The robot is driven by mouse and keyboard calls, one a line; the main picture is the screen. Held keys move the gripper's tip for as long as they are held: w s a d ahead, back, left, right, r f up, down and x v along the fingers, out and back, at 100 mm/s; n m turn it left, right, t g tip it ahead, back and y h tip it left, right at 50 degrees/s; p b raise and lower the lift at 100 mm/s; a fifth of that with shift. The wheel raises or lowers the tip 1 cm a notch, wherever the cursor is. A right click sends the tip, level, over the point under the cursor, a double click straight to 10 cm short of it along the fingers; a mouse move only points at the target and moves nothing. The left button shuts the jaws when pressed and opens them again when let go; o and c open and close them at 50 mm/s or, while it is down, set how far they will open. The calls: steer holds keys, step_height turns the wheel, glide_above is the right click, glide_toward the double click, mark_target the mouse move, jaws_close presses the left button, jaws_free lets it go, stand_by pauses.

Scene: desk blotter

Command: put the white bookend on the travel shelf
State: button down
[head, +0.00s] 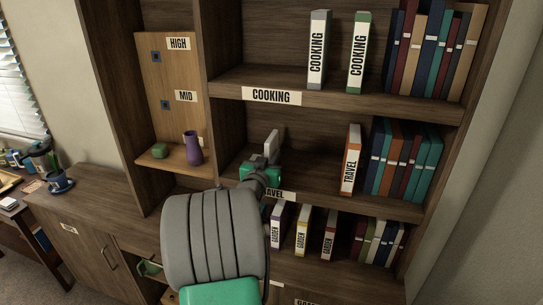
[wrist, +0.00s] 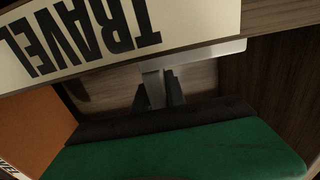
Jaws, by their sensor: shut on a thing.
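The white bookend (head: 271,145) shows in the head view as a small upright pale plate at the left part of the travel shelf (head: 315,182). My gripper (head: 266,165) is shut on it, just behind the shelf's front edge. In the wrist view the bookend (wrist: 206,52) is a pale strip and stem between the dark fingers (wrist: 160,92). The TRAVEL label (wrist: 90,35) fills the top left there and is partly hidden by my arm in the head view. I cannot tell whether the bookend touches the shelf board.
An orange-and-white travel book (head: 351,160) stands right of the bookend, with a row of books (head: 405,160) beyond. The shelf between is clear. The cooking shelf (head: 335,98) is above; garden books (head: 302,230) are below. A purple vase (head: 193,148) stands at left.

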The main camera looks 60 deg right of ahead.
steer(key=shift+f, duration=0.15)
steer(key=c, duration=1.4)
jaws_free()
steer(key=shift+o, duration=0.2)
